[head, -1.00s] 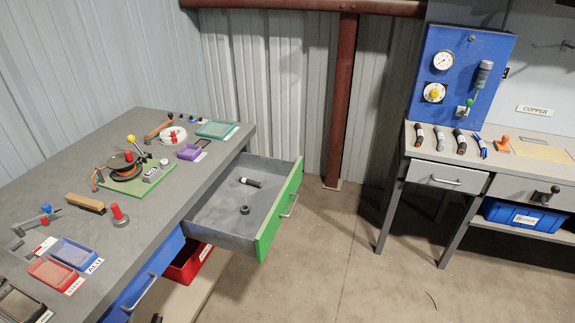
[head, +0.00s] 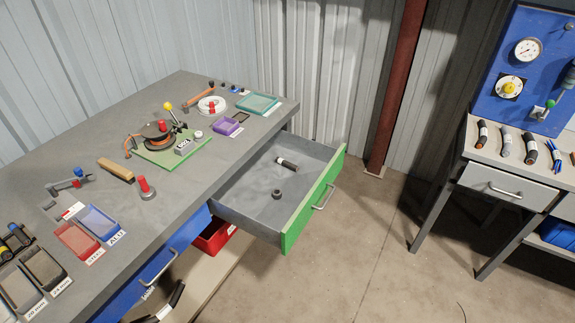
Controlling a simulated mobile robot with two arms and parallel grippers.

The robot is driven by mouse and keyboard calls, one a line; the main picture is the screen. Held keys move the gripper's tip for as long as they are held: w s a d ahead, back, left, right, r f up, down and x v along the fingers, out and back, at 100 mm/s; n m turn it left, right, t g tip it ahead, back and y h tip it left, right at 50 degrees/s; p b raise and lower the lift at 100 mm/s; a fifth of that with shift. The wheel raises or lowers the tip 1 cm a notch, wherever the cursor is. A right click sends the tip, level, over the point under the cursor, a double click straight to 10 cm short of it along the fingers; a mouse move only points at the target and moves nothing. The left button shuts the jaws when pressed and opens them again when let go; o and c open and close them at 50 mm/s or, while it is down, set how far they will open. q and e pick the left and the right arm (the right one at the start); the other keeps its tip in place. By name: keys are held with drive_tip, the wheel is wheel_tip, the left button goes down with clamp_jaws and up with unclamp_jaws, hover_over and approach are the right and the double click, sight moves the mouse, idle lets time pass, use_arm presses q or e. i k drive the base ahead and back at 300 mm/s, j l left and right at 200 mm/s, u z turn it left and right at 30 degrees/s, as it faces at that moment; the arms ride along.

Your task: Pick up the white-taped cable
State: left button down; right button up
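A short black cable piece (head: 287,163) with a pale band near one end lies in the open drawer (head: 240,205), toward its back. The band looks white, but it is small. A small dark ring-like piece (head: 277,194) lies nearer the drawer's green front (head: 305,205). Several short cable pieces lie in a row on the right bench, among them a black one (head: 483,134), a grey one (head: 506,141) and a dark one with an orange band (head: 531,149). Their band colours are hard to tell exactly. Neither of my grippers is in view.
The left bench (head: 190,205) carries a green-based reel device (head: 165,150), a brush (head: 116,170) and several small trays. The green-fronted drawer juts into the aisle. The floor (head: 370,250) between the benches is mostly clear. A dark object (head: 177,293) shows below the left bench.

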sight(282, 161)
drive_tip(key=u, duration=0.6)
drive_tip(key=i+l+u, duration=0.15)
drive_tip(key=l+u, duration=0.25)
drive_tip(key=l, duration=0.15)
drive_tip(key=i+l+u, duration=0.1)
drive_tip(key=l+u, duration=0.3)
drive_tip(key=l, duration=0.15)
drive_tip(key=l+u, duration=0.35)
drive_tip(key=l, duration=0.2)
